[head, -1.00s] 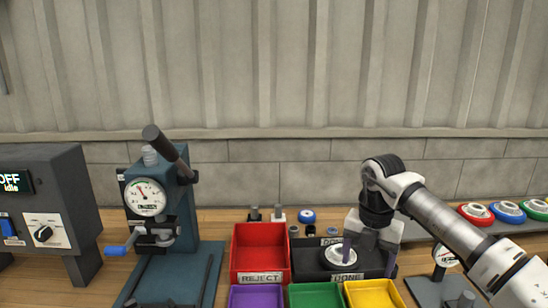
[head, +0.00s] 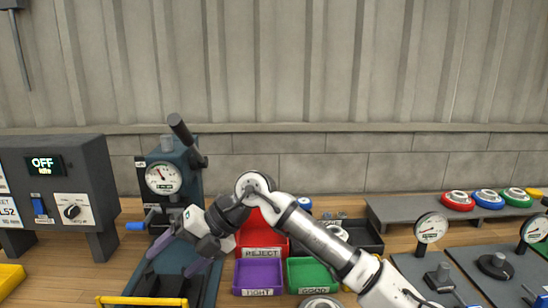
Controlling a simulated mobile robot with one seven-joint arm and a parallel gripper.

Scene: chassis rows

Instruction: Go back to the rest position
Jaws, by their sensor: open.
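My gripper (head: 170,266) is in the head view at left of centre, with its two fingers apart and nothing between them. It hangs in front of the blue-green press (head: 165,187) with the dial gauge, pointing down and left. Whether it touches the press cannot be told. My white and grey arm runs from the lower right up to an elbow above the red REJECT bin and partly hides that bin (head: 262,240). The dark DONE tray (head: 367,238) is partly behind my arm, with a pale round part (head: 338,232) showing in it.
A grey control box (head: 62,180) reading OFF stands at left. Purple (head: 258,275) and green (head: 305,272) bins stand in front of the REJECT bin. Gauge stands (head: 431,235) are at right; a grey rack (head: 400,209) holds coloured round parts behind.

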